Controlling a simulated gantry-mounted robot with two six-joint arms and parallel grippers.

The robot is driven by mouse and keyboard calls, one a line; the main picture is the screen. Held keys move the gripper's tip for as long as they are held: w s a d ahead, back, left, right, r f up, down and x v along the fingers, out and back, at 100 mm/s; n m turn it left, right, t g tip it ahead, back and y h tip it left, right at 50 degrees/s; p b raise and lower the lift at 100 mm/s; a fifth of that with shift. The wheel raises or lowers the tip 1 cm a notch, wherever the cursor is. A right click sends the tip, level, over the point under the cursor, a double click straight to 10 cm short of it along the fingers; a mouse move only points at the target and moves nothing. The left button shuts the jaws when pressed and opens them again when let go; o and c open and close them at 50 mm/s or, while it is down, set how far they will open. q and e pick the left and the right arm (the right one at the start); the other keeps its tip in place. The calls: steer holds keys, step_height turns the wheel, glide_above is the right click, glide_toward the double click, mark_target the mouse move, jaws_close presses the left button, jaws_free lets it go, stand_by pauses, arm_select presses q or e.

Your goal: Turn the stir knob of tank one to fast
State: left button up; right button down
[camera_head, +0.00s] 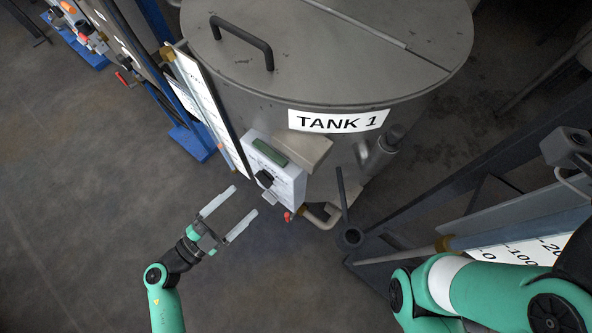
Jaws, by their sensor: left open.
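Tank one (330,60) is a grey metal tank with a handled lid and a "TANK 1" label (339,120). A white control box (287,183) is on its front side, with a green display (270,153) on it. The stir knob (264,178) looks like the small black knob on this box; its setting is too small to read. My left gripper (230,206) is open and empty, to the left of and below the box, its fingers pointing up and right, apart from the knob. My right arm (480,290) shows at lower right; its gripper is not clearly visible.
A sight gauge (208,105) with a scale stands left of the box. A pipe with a black lever (343,200) and a red-tipped fitting (288,216) are below it. A blue metal frame (192,142) stands at left.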

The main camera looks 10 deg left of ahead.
mark_target(261, 183)
arm_select(q)
steer(key=w+d+b, duration=0.1)
steer(key=w, duration=0.1)
steer(key=w+d+f+n+y+b, duration=0.1)
steer(key=w, duration=0.1)
steer(key=w+d+f+n+b, duration=0.1)
steer(key=w, duration=0.2)
steer(key=shift+d+t+y+b, duration=0.35)
steer(key=shift+t+y+b, duration=0.05)
steer(key=shift+w+d+r, duration=0.1)
steer(key=shift+w, duration=0.05)
arm_select(e)
step_height(261, 183, down, 3)
steer(key=shift+f, duration=0.1)
arm_select(q)
steer(key=shift+c, duration=0.2)
steer(key=c, duration=1.3)
steer(key=shift+c, duration=0.2)
